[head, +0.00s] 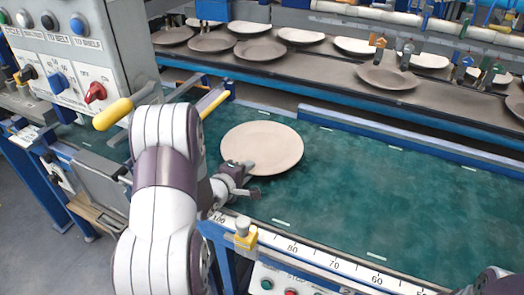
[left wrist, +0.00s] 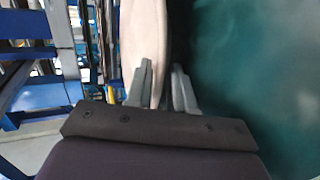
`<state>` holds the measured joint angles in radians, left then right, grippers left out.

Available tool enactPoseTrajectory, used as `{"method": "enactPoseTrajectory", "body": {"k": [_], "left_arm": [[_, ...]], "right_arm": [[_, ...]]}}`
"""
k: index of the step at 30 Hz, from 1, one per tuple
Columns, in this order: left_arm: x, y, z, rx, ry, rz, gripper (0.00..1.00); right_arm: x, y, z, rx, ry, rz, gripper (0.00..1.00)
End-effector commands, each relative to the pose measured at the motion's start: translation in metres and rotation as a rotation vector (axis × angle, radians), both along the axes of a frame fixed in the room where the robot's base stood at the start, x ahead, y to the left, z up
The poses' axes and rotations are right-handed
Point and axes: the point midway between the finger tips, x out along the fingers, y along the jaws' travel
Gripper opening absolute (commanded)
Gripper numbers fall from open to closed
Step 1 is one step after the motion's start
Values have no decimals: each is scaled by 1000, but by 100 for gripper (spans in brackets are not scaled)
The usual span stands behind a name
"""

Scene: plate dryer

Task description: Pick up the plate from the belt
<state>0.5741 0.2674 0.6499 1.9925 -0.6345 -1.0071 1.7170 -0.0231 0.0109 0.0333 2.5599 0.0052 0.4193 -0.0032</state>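A round, pale beige plate (head: 262,146) is over the green belt (head: 350,190), near its left end. I cannot tell if it rests on the belt or is just clear of it. My left gripper (head: 243,179) is at the plate's near rim. In the left wrist view, the plate (left wrist: 144,38) shows nearly edge-on. The left gripper's fingers (left wrist: 163,85) are close together with the rim between them, one finger on each side. Only a bit of my right arm shows at the bottom right corner; its gripper is out of view.
A control box (head: 62,50) with knobs and a yellow handle stands at the left. A scale rail (head: 315,258) runs along the near edge. Behind, a raised shelf (head: 330,85) carries several plates. The belt right of the plate is clear.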

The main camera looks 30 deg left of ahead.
Motion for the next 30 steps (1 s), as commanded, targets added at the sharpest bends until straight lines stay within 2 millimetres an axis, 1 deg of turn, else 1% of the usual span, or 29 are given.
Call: {"method": "enactPoseTrajectory", "body": {"k": [2,4,5,30], "left_arm": [[0,0,0,0,0,0,23],[0,0,0,0,0,0,3],[0,0,0,0,1,0,0],[-1,0,-1,0,4,0,0]], "right_arm": [[0,0,0,0,0,0,43],[0,0,0,0,0,0,43],[0,0,0,0,0,0,43],[0,0,0,0,0,0,43]]}}
